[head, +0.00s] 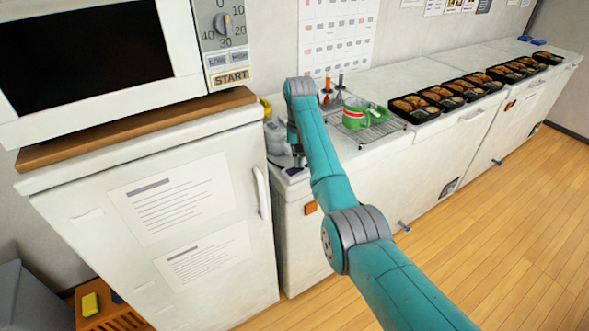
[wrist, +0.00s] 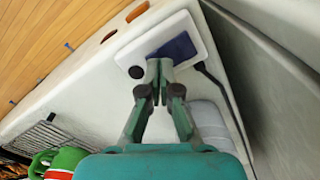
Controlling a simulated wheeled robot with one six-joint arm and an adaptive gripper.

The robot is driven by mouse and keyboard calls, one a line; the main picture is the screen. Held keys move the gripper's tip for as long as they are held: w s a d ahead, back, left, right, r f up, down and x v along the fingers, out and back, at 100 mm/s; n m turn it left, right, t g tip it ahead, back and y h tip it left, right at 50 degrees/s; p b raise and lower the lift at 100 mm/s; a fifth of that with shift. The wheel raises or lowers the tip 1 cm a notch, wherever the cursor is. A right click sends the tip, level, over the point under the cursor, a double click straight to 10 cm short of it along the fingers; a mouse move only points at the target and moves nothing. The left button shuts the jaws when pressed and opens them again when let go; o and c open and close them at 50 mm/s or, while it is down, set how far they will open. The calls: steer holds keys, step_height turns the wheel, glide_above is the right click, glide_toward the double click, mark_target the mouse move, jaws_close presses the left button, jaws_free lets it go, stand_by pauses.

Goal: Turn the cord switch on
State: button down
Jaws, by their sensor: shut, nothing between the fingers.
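A white flat box (wrist: 150,60) with a dark blue panel (wrist: 175,48) and a round black spot lies on the white counter top. A black cord (wrist: 213,84) runs from near its right side. I cannot tell for sure whether this box is the cord switch, or whether it is on. My gripper (wrist: 159,70) is shut and empty, with its fingertips over the near edge of the box. I cannot tell whether they touch it. In the head view my gripper (head: 297,160) points down at the counter's left end, and the dark panel (head: 294,171) shows just below it.
A green and red container (head: 355,114) stands on a wire rack (head: 392,128) to the right. Several filled bento trays (head: 440,98) line the counter beyond. A white fridge (head: 160,225) with a microwave (head: 110,60) on top stands close on the left.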

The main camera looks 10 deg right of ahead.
steer(key=shift+f, duration=0.5)
stand_by(0.3)
steer(key=shift+r, duration=3.55)
